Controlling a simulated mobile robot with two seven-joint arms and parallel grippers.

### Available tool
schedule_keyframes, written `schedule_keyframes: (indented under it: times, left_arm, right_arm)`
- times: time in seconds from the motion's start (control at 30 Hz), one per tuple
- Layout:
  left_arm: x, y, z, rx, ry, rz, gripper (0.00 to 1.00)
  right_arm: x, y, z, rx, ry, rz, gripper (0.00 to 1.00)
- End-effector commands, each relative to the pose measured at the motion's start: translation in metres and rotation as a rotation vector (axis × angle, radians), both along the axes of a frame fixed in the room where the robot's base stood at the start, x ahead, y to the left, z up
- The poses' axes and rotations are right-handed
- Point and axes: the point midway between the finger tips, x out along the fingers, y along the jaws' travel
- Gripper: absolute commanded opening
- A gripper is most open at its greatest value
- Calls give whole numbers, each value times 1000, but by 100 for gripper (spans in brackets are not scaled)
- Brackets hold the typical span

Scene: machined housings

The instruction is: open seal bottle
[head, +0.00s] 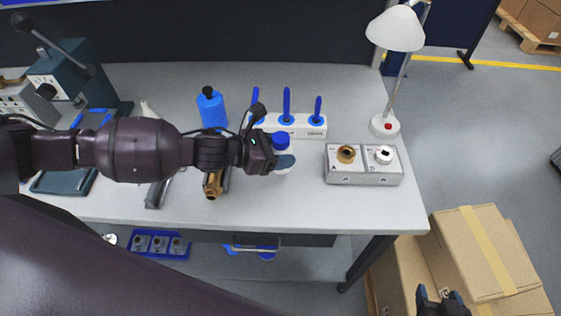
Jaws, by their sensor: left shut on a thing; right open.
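My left gripper (285,162) reaches across the bench from the left and is shut on a small white bottle (283,171) with a blue cap (280,139). The bottle's body is mostly hidden by the gripper; the cap shows above the fingers. I cannot tell whether the bottle touches the bench. My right gripper (440,298) is at the bottom right, beyond the bench edge and in front of the cardboard boxes, open and empty.
A grey block with two fittings (363,179) stands right of the bottle. A rack with blue-handled tools (300,130) and a blue bottle (212,108) stand behind. A brass part (212,187) lies under my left arm. A lamp (396,30) and cardboard boxes (470,240) are at right.

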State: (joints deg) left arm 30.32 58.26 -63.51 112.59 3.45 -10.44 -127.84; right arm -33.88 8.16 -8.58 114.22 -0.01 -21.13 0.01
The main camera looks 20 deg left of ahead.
Motion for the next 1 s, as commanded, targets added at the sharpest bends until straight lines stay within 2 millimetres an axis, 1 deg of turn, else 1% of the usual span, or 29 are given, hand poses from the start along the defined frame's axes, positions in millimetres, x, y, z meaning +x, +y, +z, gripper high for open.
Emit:
schedule_keyframes:
  times: [0.13, 0.3, 0.37, 0.57, 0.77, 0.8, 0.97, 1.0]
  left_arm:
    - [0, 0, -12, -2, 2, 1, 0]
    - [0, 0, -36, -2, 2, 1, 0]
    - [0, 0, -41, -2, 3, 2, 0]
    - [0, 0, -42, -1, -1, 0, 0]
    - [0, 0, -45, 0, 0, 0, 0]
    - [0, 0, -46, 0, 1, 1, 57]
    - [0, 0, -45, 0, 1, 1, 82]
    - [0, 0, -45, 0, 1, 1, 82]
  right_arm:
    - [0, 1, -1, 3, -1, -1, 65]
    - [-3, 0, -6, 3, 7, -4, 65]
    - [-5, 0, -8, 2, 11, -4, 65]
    - [-11, -1, -13, 2, 26, -7, 65]
    - [-12, -1, -15, 1, 29, -6, 65]
    - [-11, -1, -15, 1, 29, -6, 65]
    - [-8, -1, -13, 0, 22, -3, 65]
    - [-7, -1, -12, 0, 19, -3, 65]
